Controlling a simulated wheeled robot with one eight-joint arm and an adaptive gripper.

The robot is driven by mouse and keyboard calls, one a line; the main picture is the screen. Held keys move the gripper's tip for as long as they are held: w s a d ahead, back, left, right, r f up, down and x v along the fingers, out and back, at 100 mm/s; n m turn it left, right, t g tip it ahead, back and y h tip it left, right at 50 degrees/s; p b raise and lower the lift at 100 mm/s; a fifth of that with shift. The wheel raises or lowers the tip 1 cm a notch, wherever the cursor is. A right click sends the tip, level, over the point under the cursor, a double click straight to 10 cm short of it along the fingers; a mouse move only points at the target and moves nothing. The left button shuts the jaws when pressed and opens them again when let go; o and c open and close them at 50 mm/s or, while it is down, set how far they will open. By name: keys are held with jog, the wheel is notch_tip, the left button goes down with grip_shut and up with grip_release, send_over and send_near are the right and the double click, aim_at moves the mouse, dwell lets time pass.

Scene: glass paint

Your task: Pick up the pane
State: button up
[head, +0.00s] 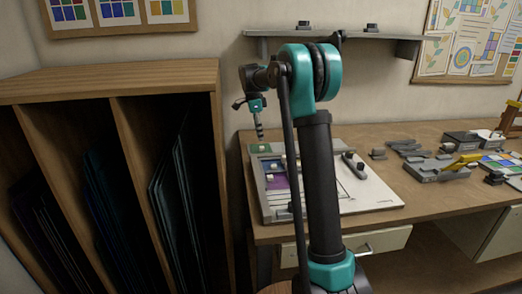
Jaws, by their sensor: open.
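My gripper (259,131) hangs small and pointing down at the end of my teal and black arm. It is open, with nothing seen between its fingers. It appears above the left end of a pale board (372,195) on the workbench. Coloured flat pieces lie along the board's left side, among them a purple one (277,182) and a green one (262,148). Tall dark glass panes stand in the wooden rack at left, including blue ones (107,205) and teal ones (172,200). Which pane is meant cannot be told. My arm hides part of the board.
The wooden rack (110,80) stands left of the workbench (425,212). Grey tools and a yellow-handled item (460,162) lie on the bench at right, near a multicoloured panel (500,164). A wall shelf (375,38) runs behind my arm. The front right bench top is mostly clear.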

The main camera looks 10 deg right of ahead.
aim_at(262, 147)
jog(key=shift+d+f, duration=0.2)
jog(key=shift+f, duration=1.35)
jog(key=shift+d+f, duration=0.2)
jog(key=shift+f, duration=1.3)
grip_shut()
